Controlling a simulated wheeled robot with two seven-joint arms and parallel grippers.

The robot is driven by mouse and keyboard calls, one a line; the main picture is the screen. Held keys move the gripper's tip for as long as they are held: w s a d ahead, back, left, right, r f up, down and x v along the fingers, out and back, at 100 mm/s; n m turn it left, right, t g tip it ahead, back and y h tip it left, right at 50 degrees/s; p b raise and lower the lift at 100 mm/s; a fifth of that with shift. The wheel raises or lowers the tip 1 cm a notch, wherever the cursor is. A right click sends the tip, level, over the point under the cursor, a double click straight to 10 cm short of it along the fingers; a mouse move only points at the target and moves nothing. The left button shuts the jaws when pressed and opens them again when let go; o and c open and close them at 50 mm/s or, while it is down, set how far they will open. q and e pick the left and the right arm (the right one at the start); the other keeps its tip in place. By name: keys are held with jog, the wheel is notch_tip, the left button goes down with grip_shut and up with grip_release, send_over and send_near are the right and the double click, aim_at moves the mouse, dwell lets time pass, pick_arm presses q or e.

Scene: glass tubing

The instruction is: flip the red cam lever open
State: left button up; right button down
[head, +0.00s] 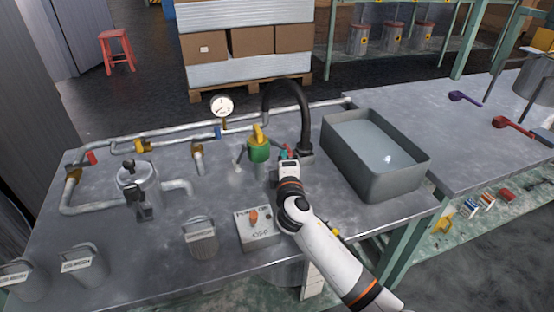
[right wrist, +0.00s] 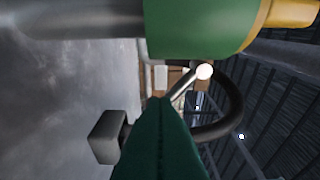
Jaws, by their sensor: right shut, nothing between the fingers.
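No clearly identifiable red cam lever shows. A small red piece (head: 91,158) sits on the pipe at the far left of the bench, and a tiny red spot (head: 285,147) shows beside the tip of my right gripper; I cannot tell whether either is the lever. My right gripper (head: 283,157) is shut and empty, just right of a green fitting with a yellow top (head: 258,147). In the right wrist view the shut fingers (right wrist: 162,100) point past the green body (right wrist: 195,28), near a metal rod with a white ball end (right wrist: 204,71). My left gripper is out of view.
A black curved spout (head: 290,85) rises behind my gripper. A grey basin (head: 375,155) stands to the right. A pump control box (head: 256,228), a metal pot (head: 140,188) and grey mugs are on the bench. A red-handled tool (head: 513,123) lies on the right table.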

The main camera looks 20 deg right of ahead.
jog(key=n, duration=0.2)
jog(key=d+r+n+t, duration=0.1)
jog(key=n, duration=0.2)
jog(key=shift+d+r+p, duration=0.15)
jog(key=shift+p, duration=0.25)
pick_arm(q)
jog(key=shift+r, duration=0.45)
pick_arm(e)
jog(key=v, duration=0.7)
jog(key=shift+s+p, duration=0.1)
jog(key=shift+p, duration=0.25)
jog(key=v, duration=0.4)
jog(key=shift+s, duration=0.45)
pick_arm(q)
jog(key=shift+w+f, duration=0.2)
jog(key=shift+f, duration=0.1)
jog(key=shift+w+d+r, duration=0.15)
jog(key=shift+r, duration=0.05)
pick_arm(e)
jog(key=shift+f, duration=0.25)
